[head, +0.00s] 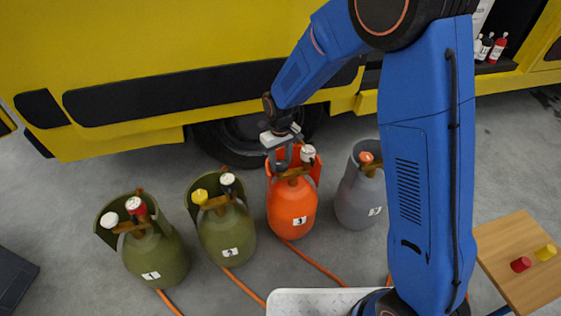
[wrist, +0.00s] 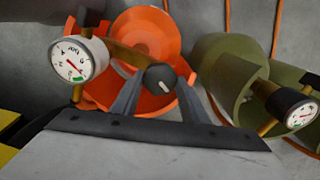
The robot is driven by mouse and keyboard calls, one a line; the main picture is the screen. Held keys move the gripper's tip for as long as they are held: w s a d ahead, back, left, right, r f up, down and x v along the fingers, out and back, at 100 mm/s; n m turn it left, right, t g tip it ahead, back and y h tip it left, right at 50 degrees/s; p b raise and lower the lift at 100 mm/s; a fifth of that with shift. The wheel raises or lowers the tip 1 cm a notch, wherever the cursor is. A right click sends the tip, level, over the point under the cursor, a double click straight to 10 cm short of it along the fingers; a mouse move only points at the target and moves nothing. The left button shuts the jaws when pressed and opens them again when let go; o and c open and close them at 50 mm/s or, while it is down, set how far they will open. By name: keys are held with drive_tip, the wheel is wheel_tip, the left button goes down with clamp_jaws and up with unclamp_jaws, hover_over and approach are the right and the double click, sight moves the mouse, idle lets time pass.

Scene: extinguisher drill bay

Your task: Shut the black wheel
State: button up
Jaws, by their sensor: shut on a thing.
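The black wheel (wrist: 157,75) is a small dark knob with a pale mark on its face. It sits on the brass valve of the orange cylinder numbered 3 (head: 292,212). My gripper (head: 282,158) reaches down onto this valve from above. In the wrist view its two grey fingers stand on either side of the wheel, shut on it. In the head view the gripper hides the wheel. A white gauge (wrist: 78,61) with a red needle and a green patch is on the same valve; it also shows in the head view (head: 308,153).
Olive cylinders 1 (head: 158,262) and 2 (head: 228,236) stand to the left, a grey cylinder (head: 358,203) to the right. Orange hoses (head: 318,262) run along the floor. A yellow truck (head: 130,60) is behind. A wooden table (head: 525,285) stands at right.

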sight(281, 164)
drive_tip(key=m, duration=0.6)
drive_tip(key=shift+m, duration=0.3)
drive_tip(key=m, duration=0.5)
drive_tip(key=shift+m, duration=0.4)
drive_tip(key=o, duration=1.1)
wheel_tip(281, 164, up, 18)
drive_tip(key=shift+f, duration=0.25)
